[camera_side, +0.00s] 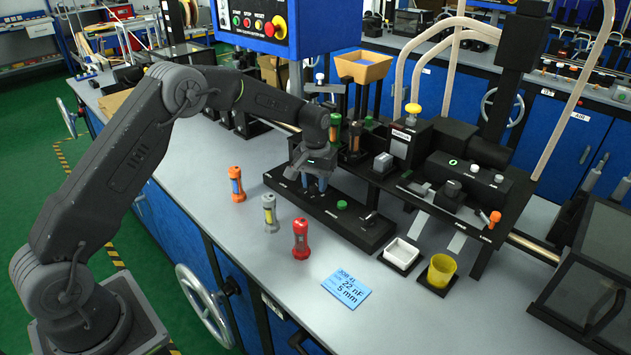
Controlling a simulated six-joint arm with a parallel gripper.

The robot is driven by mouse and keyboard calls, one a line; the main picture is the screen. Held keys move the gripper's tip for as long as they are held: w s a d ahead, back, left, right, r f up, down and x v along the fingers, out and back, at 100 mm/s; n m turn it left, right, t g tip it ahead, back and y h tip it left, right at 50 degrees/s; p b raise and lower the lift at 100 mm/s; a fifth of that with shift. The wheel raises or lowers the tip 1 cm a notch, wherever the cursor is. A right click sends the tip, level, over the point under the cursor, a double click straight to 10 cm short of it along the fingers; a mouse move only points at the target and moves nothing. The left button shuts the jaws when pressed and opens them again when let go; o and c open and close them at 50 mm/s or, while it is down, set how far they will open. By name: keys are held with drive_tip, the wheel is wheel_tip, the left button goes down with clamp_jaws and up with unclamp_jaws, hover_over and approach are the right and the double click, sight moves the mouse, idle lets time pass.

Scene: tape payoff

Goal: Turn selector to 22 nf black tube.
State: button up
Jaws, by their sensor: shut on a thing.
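My gripper (314,187) reaches down onto the left-middle part of a long black control panel (357,232) on the bench. Its fingers are shut on what appears to be the selector knob, which the fingers hide almost fully. I cannot read the selector's setting or its labels. A blue job card (346,292) on the bench reads "JOB 41", "22 nF" and "5 mm". A dark tube (354,142) stands upright behind the gripper, beside a green tube (335,129); I cannot tell whether the dark one is the black tube.
An orange tube (237,184), a grey tube (270,213) and a red tube (300,239) stand upright in front of the panel. A green button (341,204) sits right of my gripper. A white tray (401,253) and a yellow cup (440,270) stand right. The front bench is mostly clear.

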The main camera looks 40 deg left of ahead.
sight(315, 183)
drive_tip(key=shift+c, duration=1.3)
drive_tip(key=shift+n, duration=0.8)
drive_tip(key=o, duration=0.9)
wheel_tip(315, 183, up, 14)
drive_tip(key=shift+f, duration=0.1)
